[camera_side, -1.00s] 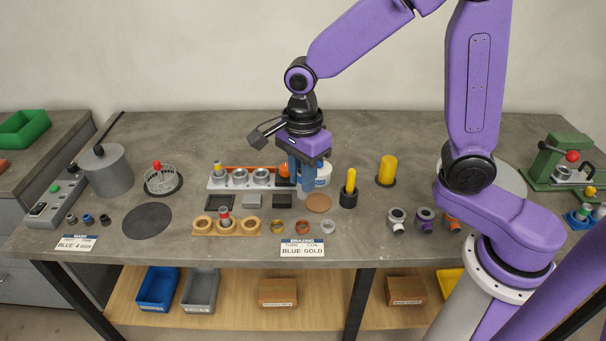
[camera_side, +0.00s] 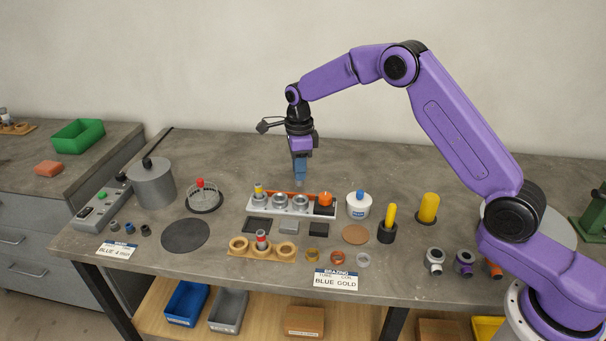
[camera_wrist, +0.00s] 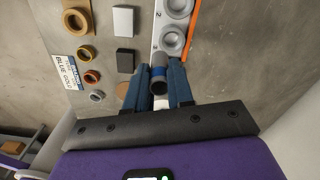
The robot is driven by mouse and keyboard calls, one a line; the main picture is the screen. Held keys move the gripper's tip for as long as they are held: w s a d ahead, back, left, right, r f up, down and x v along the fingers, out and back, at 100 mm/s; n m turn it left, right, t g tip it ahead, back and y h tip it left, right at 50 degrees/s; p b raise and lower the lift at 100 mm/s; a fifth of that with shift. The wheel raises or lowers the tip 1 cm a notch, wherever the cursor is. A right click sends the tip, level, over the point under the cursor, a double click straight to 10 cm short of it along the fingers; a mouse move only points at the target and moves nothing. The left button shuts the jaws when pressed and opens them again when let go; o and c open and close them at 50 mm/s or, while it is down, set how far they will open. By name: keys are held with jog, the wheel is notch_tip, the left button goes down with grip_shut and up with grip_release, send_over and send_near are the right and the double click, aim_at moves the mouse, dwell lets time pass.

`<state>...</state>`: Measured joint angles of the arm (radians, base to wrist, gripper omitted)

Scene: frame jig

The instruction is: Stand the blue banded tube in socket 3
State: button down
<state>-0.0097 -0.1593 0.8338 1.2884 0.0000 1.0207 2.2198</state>
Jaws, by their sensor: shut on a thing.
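My gripper (camera_side: 300,172) is shut on the blue banded tube, which hangs upright between the blue fingers. In the wrist view the tube (camera_wrist: 158,82) shows a blue band and a dark end between the fingertips (camera_wrist: 160,90). The pale socket rack (camera_side: 270,207) stands below. Its left socket holds a yellow-and-grey tube (camera_side: 259,189); the middle socket (camera_side: 280,200) is empty. My gripper is above the third socket (camera_side: 301,201); a gap shows between them.
Small blocks (camera_side: 289,227) and a wooden ring holder (camera_side: 276,255) stand in front.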

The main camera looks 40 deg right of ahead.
aim_at(300, 182)
jog(key=shift+m, duration=0.3)
jog(key=shift+w+d+f, duration=0.25)
jog(key=shift+f, duration=0.75)
jog(key=shift+w+d+f, duration=0.2)
jog(key=shift+w+f, duration=0.1)
jog(key=shift+f, duration=0.7)
jog(key=shift+w+d+f, duration=0.25)
jog(key=shift+f, duration=0.75)
jog(key=shift+f, duration=0.15)
jog(key=shift+f, duration=1.4)
jog(key=c, duration=0.8)
grip_release()
jog(key=shift+o, duration=0.2)
jog(key=shift+r, duration=0.1)
